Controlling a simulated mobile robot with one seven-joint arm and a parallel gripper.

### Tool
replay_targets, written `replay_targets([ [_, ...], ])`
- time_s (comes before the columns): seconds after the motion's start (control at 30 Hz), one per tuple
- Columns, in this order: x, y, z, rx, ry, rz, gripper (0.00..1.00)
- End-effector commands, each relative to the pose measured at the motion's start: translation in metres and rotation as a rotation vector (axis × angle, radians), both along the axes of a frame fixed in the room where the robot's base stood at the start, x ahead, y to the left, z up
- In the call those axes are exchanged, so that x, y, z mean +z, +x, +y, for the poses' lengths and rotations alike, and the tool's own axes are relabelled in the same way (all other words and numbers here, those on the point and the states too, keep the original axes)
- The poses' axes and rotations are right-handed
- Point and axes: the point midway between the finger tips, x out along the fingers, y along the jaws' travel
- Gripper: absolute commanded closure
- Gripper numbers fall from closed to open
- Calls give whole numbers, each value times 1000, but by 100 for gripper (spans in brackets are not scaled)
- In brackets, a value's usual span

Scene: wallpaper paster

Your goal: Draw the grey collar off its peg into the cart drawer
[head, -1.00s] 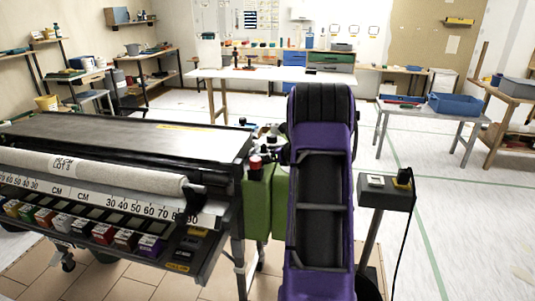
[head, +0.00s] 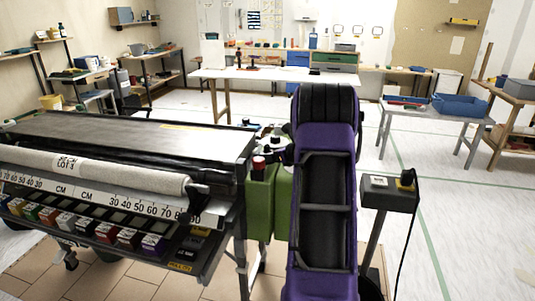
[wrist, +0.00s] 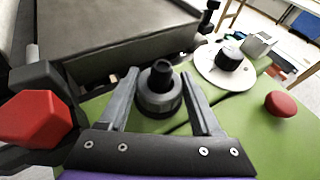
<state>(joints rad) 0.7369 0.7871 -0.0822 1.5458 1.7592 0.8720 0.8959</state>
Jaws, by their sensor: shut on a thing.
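The grey collar (wrist: 160,101) is a short ribbed ring around a dark upright peg (wrist: 161,72), on a green panel in the wrist view. My gripper (wrist: 160,76) has one finger on each side of the collar and is shut on it. The collar still encircles the peg. In the head view my purple arm hides the gripper and collar. I cannot make out the cart drawer with certainty in either view.
A red hexagonal knob (wrist: 38,119) stands close left of the fingers. A white disc with a black knob (wrist: 229,58) and a red button (wrist: 280,103) lie to the right. The pasting machine (head: 120,140) fills the left; a grey box on a post (head: 388,192) stands right.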

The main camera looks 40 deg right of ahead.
Motion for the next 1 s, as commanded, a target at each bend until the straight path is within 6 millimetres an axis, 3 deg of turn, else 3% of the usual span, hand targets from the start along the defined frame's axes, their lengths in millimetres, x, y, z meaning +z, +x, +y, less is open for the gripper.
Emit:
replay_targets([
  [1.0, 35, 0, 0, 0, -1, -1, 100],
])
